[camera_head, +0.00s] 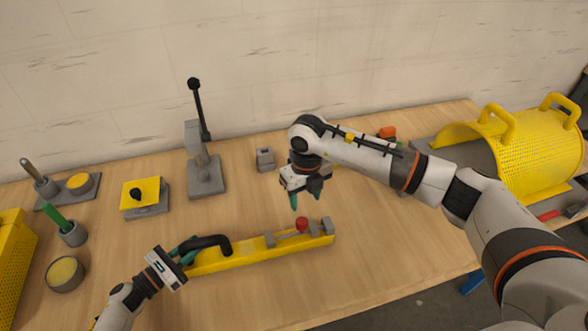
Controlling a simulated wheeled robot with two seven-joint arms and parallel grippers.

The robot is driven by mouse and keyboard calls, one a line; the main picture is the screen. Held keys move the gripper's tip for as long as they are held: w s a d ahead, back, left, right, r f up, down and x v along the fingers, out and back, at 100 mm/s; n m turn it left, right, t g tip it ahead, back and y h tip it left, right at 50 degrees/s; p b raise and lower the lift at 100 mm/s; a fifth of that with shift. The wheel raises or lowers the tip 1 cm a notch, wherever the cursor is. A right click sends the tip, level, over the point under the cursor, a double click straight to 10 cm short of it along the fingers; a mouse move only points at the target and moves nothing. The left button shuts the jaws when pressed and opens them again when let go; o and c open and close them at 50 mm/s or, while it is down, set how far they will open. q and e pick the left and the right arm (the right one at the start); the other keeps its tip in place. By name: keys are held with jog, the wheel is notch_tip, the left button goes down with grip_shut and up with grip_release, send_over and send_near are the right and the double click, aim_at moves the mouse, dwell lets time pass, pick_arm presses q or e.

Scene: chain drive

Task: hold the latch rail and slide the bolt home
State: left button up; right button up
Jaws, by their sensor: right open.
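The latch rail is a long yellow bar (255,250) on the bench with a black arched handle (211,241) at its left part. The bolt (287,235) is a thin grey rod with a red knob (302,224), lying between small grey blocks on the rail's right part. My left gripper (184,250) is at the handle's left end, its teal fingers on either side of it, and looks shut on it. My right gripper (305,200) is open and empty, pointing down above and just behind the red knob, apart from it.
A grey lever press (205,176) stands behind the rail, with a small grey block (265,159) to its right. Cups (65,274) and a yellow-topped block (142,193) are at left. A yellow perforated guard (535,155) is at right. The bench right of the rail is clear.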

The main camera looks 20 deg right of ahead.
pick_arm(q)
jog(key=o, duration=0.5)
